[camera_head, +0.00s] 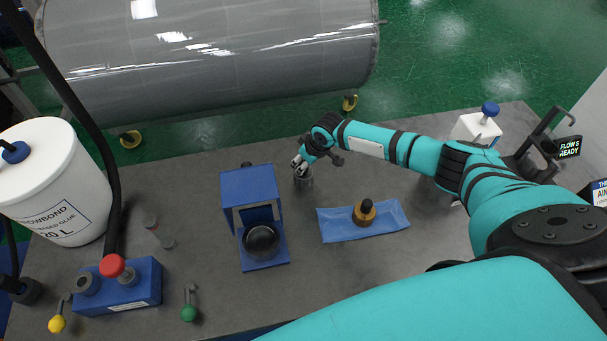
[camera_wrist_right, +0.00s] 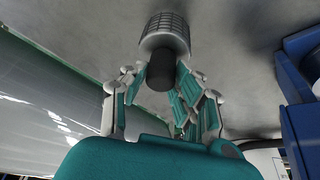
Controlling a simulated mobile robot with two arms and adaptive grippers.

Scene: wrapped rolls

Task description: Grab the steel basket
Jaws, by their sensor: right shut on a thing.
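The steel basket (camera_head: 304,183) is a small grey cylinder standing near the middle of the table, partly hidden under my right gripper (camera_head: 299,164). In the right wrist view the basket (camera_wrist_right: 165,33) shows slotted metal sides, with a dark cylindrical part (camera_wrist_right: 160,72) on the near end. The right gripper's fingers (camera_wrist_right: 160,88) are closed around this dark part. Whether the basket touches the table is hard to tell. My left gripper is not in view.
A blue stand with a black bowl (camera_head: 262,241) is left of the basket. A blue mat (camera_head: 338,225) with a brown and black object (camera_head: 364,212) lies to the right. A white bucket (camera_head: 50,190) and a blue button box (camera_head: 140,283) are at left.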

